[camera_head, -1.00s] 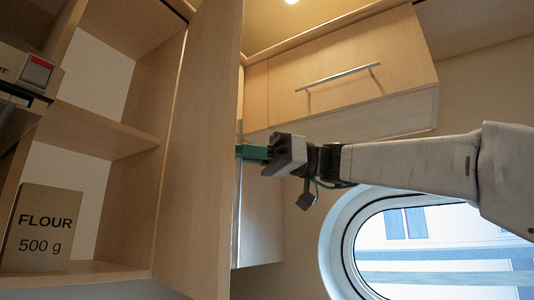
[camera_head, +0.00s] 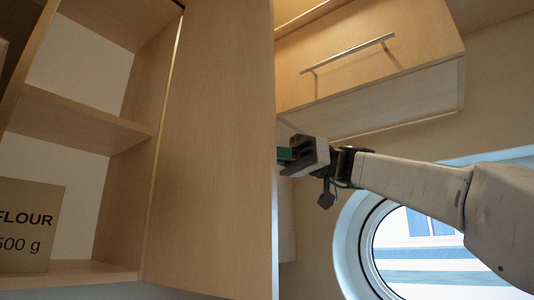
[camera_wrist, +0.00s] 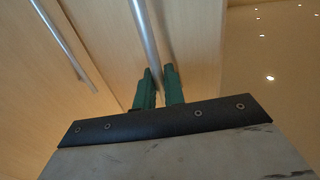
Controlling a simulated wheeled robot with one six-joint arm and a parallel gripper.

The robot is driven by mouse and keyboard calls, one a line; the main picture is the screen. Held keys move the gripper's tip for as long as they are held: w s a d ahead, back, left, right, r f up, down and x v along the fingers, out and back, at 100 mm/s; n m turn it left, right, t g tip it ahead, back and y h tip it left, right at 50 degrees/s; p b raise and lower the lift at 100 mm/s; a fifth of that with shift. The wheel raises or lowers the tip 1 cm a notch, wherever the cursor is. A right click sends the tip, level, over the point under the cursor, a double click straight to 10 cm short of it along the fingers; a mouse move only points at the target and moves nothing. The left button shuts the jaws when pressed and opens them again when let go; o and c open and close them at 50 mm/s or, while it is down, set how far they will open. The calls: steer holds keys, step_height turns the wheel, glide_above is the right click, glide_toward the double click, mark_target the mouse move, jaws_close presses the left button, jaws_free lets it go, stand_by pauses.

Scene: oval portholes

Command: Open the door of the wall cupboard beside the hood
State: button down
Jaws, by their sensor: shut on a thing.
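The wall cupboard (camera_head: 85,122) stands open at the left, with its shelves showing. Its wooden door (camera_head: 212,150) is swung outward and seen from its inner side. My gripper (camera_head: 284,154) is at the far side of the door's free edge, and the door hides its fingertips in the head view. In the wrist view my gripper (camera_wrist: 160,84) has its green fingers on either side of a round metal bar handle (camera_wrist: 145,40), shut on it. The door's outer face (camera_wrist: 185,40) lies behind the handle.
A flour box (camera_head: 30,225) stands on the cupboard's lower shelf. Another wall cabinet (camera_head: 370,55) with a bar handle (camera_head: 350,53) hangs to the right of the door. An oval porthole (camera_head: 440,235) is in the wall below it.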

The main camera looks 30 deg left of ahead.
steer(key=shift+a, duration=0.1)
steer(key=c, duration=1.8)
jaws_free()
steer(key=shift+c, duration=0.2)
steer(key=shift+o, duration=1.4)
steer(key=shift+a, duration=0.15)
steer(key=shift+d, duration=0.2)
steer(key=shift+w, duration=0.1)
steer(key=v, duration=0.7)
steer(key=shift+w+d, duration=0.25)
steer(key=shift+x, duration=3.9)
